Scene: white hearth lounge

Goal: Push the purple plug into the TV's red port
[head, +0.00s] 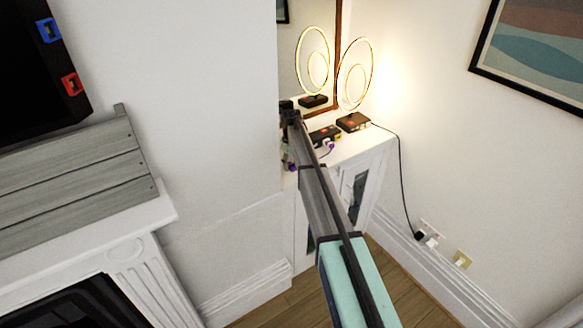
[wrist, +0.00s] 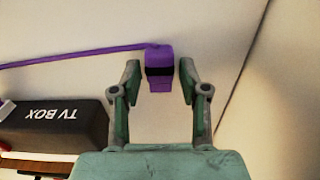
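The purple plug (wrist: 160,66), with a black band, lies between the two fingers of my gripper (wrist: 160,80) in the wrist view. A narrow gap shows on each side of it, so the fingers look open around it. A purple cable (wrist: 75,55) runs left from the plug. In the head view, my gripper (head: 288,155) is over the white cabinet, partly hidden by my arm, with a bit of purple below it. The black TV (head: 25,75) is at the upper left. The red port (head: 71,83) is on its right edge, below a blue port (head: 48,30).
The TV box (wrist: 55,125) lies on the white cabinet (head: 370,152), beside a lit ring lamp (head: 371,75). A mirror (head: 309,50) stands behind. A grey slatted wooden piece (head: 75,175) stands on the mantel (head: 120,218) below the TV. Bare wall separates TV and cabinet.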

